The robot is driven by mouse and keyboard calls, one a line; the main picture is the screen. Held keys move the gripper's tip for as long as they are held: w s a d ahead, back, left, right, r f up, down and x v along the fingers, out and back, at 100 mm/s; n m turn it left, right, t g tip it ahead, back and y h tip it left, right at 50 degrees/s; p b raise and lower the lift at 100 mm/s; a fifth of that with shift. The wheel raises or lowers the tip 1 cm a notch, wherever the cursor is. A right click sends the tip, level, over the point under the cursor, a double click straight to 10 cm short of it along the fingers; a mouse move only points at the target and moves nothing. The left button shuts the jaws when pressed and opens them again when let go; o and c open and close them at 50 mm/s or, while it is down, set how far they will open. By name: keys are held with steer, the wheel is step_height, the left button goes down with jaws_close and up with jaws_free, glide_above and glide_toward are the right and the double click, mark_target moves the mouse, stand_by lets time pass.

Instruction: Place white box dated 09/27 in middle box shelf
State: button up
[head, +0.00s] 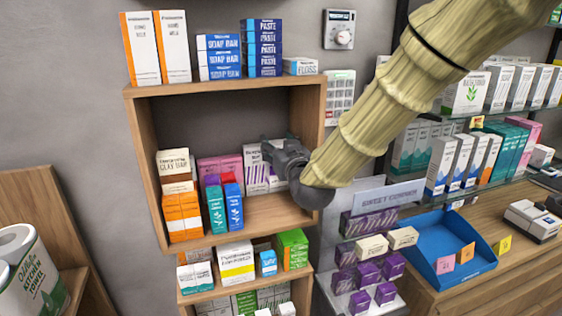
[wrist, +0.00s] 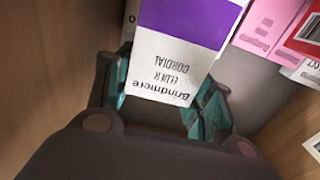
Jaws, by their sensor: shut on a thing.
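My gripper (head: 276,155) is inside the large middle compartment of the wooden box shelf (head: 318,110), at its right end. In the wrist view my gripper (wrist: 163,92) is shut on a white box with a purple band (wrist: 165,68), its fingers on either side. The box's printing reads "Brindmere" and "Cordial", upside down; no date is legible on it. In the head view my gripper mostly hides the held box, and I cannot tell whether it rests on the shelf floor. A white and purple box (head: 254,168) stands just left of my gripper.
In the same compartment stand pink boxes (head: 222,168), red and blue boxes (head: 233,205), and orange and white boxes (head: 184,215). The shelf's right wall is close to my gripper. A blue tray (head: 425,262) sits on the counter to the right, beside a rack of purple boxes (head: 362,275).

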steer(key=shift+x, duration=0.8)
step_height(320, 180, down, 2)
steer(key=shift+s+p, duration=0.1)
steer(key=shift+p, duration=0.45)
steer(key=shift+f+p, duration=1)
steer(key=shift+f, duration=1.15)
steer(key=shift+f+p, duration=0.25)
steer(key=shift+p, duration=0.15)
steer(key=shift+a+f, duration=0.1)
steer(key=shift+f, duration=0.15)
steer(key=o, duration=1.4)
